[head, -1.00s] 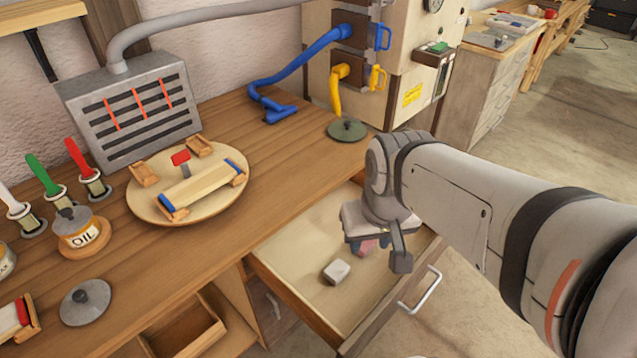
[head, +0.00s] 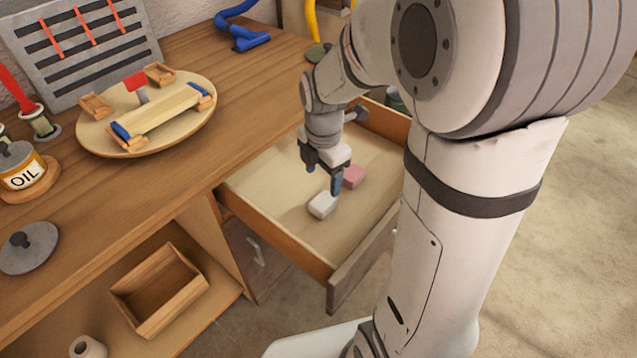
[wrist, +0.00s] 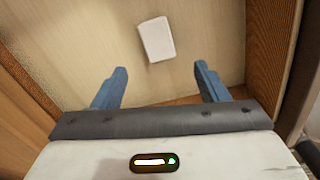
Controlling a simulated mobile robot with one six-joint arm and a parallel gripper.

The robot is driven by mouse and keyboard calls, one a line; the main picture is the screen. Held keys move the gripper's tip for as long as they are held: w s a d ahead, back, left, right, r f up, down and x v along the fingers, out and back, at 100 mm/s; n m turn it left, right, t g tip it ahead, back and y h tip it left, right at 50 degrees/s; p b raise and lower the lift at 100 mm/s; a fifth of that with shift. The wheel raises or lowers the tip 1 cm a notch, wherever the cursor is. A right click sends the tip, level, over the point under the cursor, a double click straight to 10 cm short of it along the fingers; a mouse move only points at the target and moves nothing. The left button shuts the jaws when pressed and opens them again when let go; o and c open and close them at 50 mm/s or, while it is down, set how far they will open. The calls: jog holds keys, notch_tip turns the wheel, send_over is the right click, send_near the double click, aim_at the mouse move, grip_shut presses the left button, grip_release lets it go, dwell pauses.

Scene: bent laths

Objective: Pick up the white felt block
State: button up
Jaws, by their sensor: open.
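The white felt block (head: 322,205) lies flat on the floor of the open drawer (head: 272,200). In the wrist view the block (wrist: 156,39) lies ahead of the fingertips, slightly left of the middle between them, and nothing touches it. My gripper (head: 324,182) points down over the drawer, just behind and above the white block. In the wrist view its two blue fingers (wrist: 160,80) are apart with nothing between them. A pink block (head: 353,176) lies in the drawer to the right of the gripper, partly hidden by it in the head view.
The drawer's wooden walls stand close around my gripper. The workbench (head: 215,165) is to the left, with a round board (head: 90,140) carrying a wooden piece and clamps. An empty wooden box (head: 160,285) sits on the shelf below.

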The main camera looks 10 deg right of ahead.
aim_at(323, 200)
jog(key=shift+w+f+n+b, duration=0.15)
jog(key=shift+w+f+n, duration=0.1)
jog(key=shift+f+n, duration=0.35)
jog(key=shift+w+f+n+b, duration=0.15)
jog(key=shift+w+f+n, duration=0.2)
jog(key=shift+f, duration=0.3)
jog(key=shift+f+n, duration=0.25)
jog(key=shift+f, duration=0.15)
jog(key=f+b, duration=0.1)
jog(key=f, duration=0.2)
jog(key=f+b, duration=0.1)
jog(key=f, duration=0.3)
jog(key=shift+s+d, duration=0.15)
jog(key=shift+d, duration=0.05)
jog(key=c, duration=1)
